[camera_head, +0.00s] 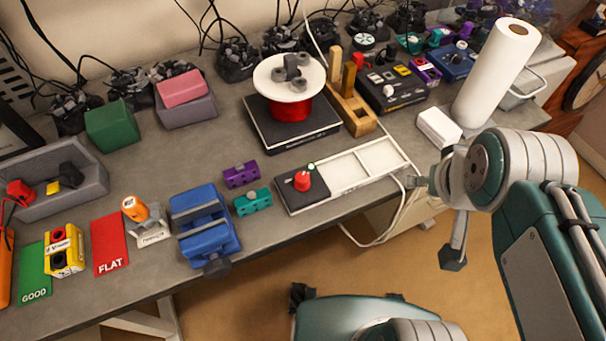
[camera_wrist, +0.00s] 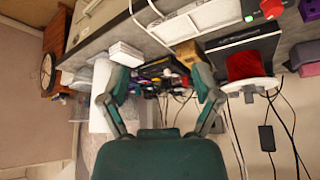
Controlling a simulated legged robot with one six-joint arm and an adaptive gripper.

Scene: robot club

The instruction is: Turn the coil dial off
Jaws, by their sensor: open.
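The dial also shows at the top right of the wrist view (camera_wrist: 270,9). I cannot tell its setting. My gripper (camera_head: 434,222) is right of the panel, off the table's front edge, with its fingers spread and nothing between them. It is clear of the dial. Its two fingers also show in the wrist view (camera_wrist: 161,85).
A white spool on a red base (camera_head: 291,106) stands on a black plate behind the panel. A wooden block holder (camera_head: 352,112) is to its right. Teal (camera_head: 253,202) and purple (camera_head: 240,176) blocks and a blue vise (camera_head: 204,228) lie left. A paper roll (camera_head: 497,72) stands back right. A white cable hangs over the front edge.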

